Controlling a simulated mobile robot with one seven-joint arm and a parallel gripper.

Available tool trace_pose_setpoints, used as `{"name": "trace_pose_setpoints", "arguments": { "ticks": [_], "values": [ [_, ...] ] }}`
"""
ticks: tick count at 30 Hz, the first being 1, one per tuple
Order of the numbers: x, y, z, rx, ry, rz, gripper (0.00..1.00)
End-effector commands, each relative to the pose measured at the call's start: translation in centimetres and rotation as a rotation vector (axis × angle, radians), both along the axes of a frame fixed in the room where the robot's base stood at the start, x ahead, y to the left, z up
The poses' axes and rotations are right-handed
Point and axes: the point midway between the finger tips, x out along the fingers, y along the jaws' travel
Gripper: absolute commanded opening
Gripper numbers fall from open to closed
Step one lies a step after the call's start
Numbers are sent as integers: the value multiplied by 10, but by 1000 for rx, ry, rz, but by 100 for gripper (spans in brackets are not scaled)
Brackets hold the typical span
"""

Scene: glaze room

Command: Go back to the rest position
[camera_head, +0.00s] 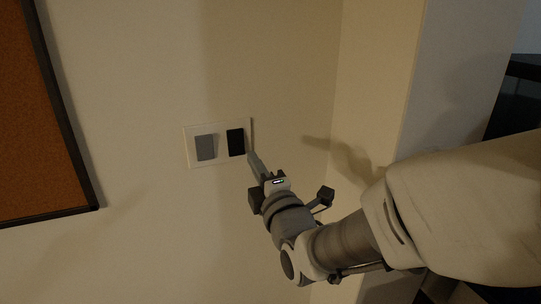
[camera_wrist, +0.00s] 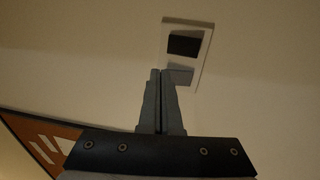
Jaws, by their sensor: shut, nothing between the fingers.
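My gripper (camera_head: 252,156) is shut and empty, with its fingertips close to the lower right of a wall switch plate (camera_head: 220,132). I cannot tell whether the tips touch the plate. The plate is cream-coloured and carries a grey rocker (camera_head: 205,147) on the left and a black rocker (camera_head: 236,142) on the right. In the wrist view the shut fingers (camera_wrist: 160,72) point up towards the plate (camera_wrist: 208,50). There the dark rocker (camera_wrist: 185,45) is above the grey rocker (camera_wrist: 181,74), which the fingers partly overlap.
A cork board (camera_head: 38,120) with a dark frame hangs on the wall at the left. A wall corner and a pale projecting wall (camera_head: 455,75) stand at the right, near my arm. A dark object (camera_head: 520,110) is at the far right edge. The wall below the plate is bare.

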Motion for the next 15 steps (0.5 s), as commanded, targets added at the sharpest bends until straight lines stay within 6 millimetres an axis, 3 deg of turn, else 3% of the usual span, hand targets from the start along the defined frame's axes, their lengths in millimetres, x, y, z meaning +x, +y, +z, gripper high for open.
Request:
{"name": "trace_pose_setpoints", "arguments": {
  "ticks": [11, 15],
  "values": [
    [0, -2, 1, 3, 10, -2, 0],
    [2, -14, 2, 36, 102, -25, 0]
  ]
}}
